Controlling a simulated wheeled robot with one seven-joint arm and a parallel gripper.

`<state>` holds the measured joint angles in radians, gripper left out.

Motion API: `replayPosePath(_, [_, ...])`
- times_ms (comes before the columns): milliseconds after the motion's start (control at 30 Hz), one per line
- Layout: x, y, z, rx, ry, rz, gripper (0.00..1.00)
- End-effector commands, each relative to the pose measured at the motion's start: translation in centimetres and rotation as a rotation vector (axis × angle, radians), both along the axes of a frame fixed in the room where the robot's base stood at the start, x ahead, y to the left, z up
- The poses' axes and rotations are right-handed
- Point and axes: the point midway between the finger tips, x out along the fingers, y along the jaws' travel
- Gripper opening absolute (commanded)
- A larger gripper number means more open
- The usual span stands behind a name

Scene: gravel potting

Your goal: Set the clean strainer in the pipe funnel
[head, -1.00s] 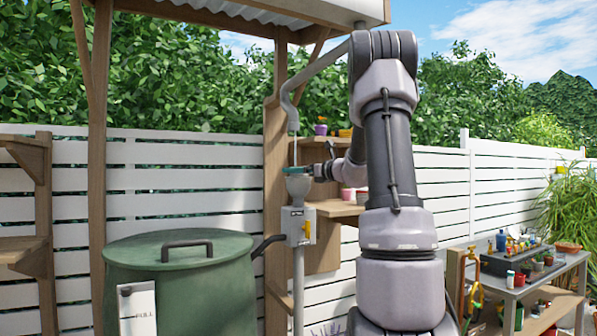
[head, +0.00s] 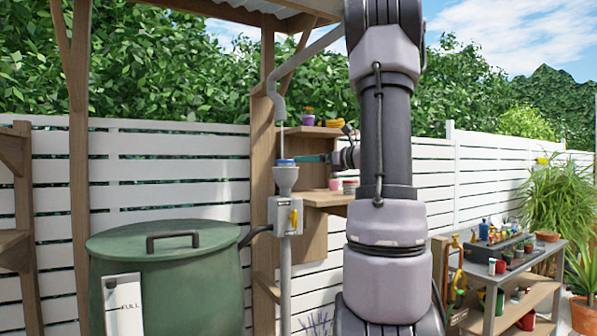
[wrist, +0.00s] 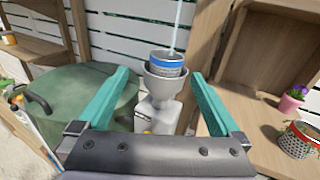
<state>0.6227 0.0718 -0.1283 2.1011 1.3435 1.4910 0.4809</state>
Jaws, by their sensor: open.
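The clean strainer (head: 285,161), a grey mesh cup with a blue rim, sits in the mouth of the grey pipe funnel (head: 286,180). In the wrist view the strainer (wrist: 167,65) stands roughly upright inside the funnel (wrist: 164,87), with its blue band above the funnel's edge. My gripper (head: 316,158) is open and empty, to the right of the strainer and apart from it. In the wrist view its teal fingers (wrist: 160,76) are spread wide, with the strainer and funnel beyond them in the gap.
A thin stream (wrist: 177,28) comes down into the strainer from the bent downpipe (head: 279,105). A green lidded barrel (head: 165,280) stands left of the funnel. The wooden shelf (wrist: 243,128) at right holds a pink flowerpot (wrist: 291,100) and another mesh strainer (wrist: 298,140) with debris.

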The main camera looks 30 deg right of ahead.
Motion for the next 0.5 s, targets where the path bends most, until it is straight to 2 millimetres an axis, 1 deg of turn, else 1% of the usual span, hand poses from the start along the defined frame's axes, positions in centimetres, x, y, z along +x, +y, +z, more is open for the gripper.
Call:
replayPosePath(33, [-0.5,2.0,0.1,-0.051,0.006,0.039,1.00])
replayPosePath(67, [-1.0,3.6,0.0,-0.098,0.013,0.071,1.00])
replayPosePath(100, [-1.8,6.1,-0.4,-0.178,0.024,0.126,1.00])
replayPosePath(167, [-3.9,10.6,-1.2,-0.344,0.036,0.232,1.00])
replayPosePath(200, [-5.7,13.6,-2.0,-0.474,0.038,0.313,1.00])
replayPosePath(267, [-8.9,17.5,-3.4,-0.689,0.024,0.438,1.00])
replayPosePath(300, [-11.1,19.5,-4.5,-0.835,0.007,0.519,1.00])
replayPosePath(367, [-14.4,21.6,-6.0,-1.058,-0.034,0.637,1.00])
replayPosePath(400, [-16.5,22.5,-7.0,-1.205,-0.069,0.709,1.00])
replayPosePath(500, [-20.7,23.4,-8.8,-1.557,-0.179,0.864,1.00])
